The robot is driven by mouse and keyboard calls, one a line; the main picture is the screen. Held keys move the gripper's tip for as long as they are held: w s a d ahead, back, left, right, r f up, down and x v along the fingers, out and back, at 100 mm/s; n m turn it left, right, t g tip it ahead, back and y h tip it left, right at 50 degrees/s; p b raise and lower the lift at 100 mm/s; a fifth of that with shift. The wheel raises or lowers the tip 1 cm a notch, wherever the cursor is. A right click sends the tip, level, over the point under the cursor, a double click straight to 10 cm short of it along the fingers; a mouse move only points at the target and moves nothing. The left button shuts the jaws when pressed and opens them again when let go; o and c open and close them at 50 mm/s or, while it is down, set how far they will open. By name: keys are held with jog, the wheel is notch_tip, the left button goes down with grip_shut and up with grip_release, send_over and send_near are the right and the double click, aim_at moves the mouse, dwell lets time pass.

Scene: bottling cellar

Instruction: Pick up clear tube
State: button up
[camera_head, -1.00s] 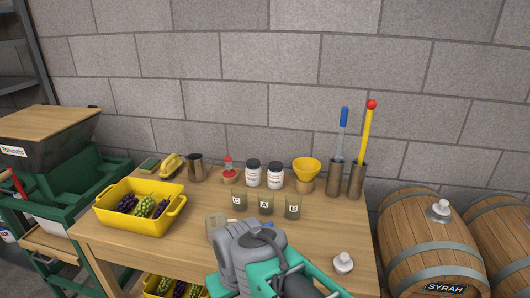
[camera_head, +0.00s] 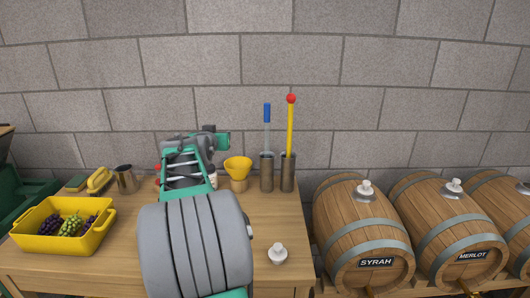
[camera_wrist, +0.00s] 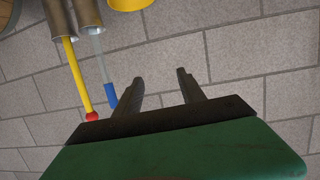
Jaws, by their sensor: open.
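The clear tube (camera_head: 267,139) with a blue cap stands upright in the left of two metal cylinders (camera_head: 267,173) at the back of the table. Its lower part is hidden inside the cylinder. In the wrist view, which is upside down, the clear tube (camera_wrist: 99,62) shows left of my fingers, its blue cap near the left finger in the picture. My gripper (camera_wrist: 160,84) is open, with only wall showing between its fingers. In the head view my arm's end is raised left of the tube, apart from it; the fingers cannot be made out there.
A yellow rod with a red ball (camera_head: 290,125) stands in the right cylinder (camera_head: 288,174), close beside the tube. A yellow funnel (camera_head: 238,167) stands left of the cylinders. A yellow crate of grapes (camera_head: 36,239) is at left; barrels (camera_head: 362,235) stand right of the table.

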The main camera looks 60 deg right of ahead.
aim_at(266, 109)
jog(key=s+d+r+m+g+h, duration=0.3)
jog(key=s+d+r+h, duration=0.15)
jog(key=s+d, duration=0.7)
jog(key=shift+y, duration=0.25)
jog(key=w+d+p, duration=0.1)
jog(key=d, duration=0.1)
jog(key=w+d, duration=0.1)
jog(key=d, duration=0.2)
jog(key=w+d+p, duration=0.1)
jog(key=d, duration=0.2)
jog(key=shift+w+d+p, duration=0.1)
jog(key=shift+w+p, duration=0.1)
jog(key=shift+p, duration=0.1)
grip_shut()
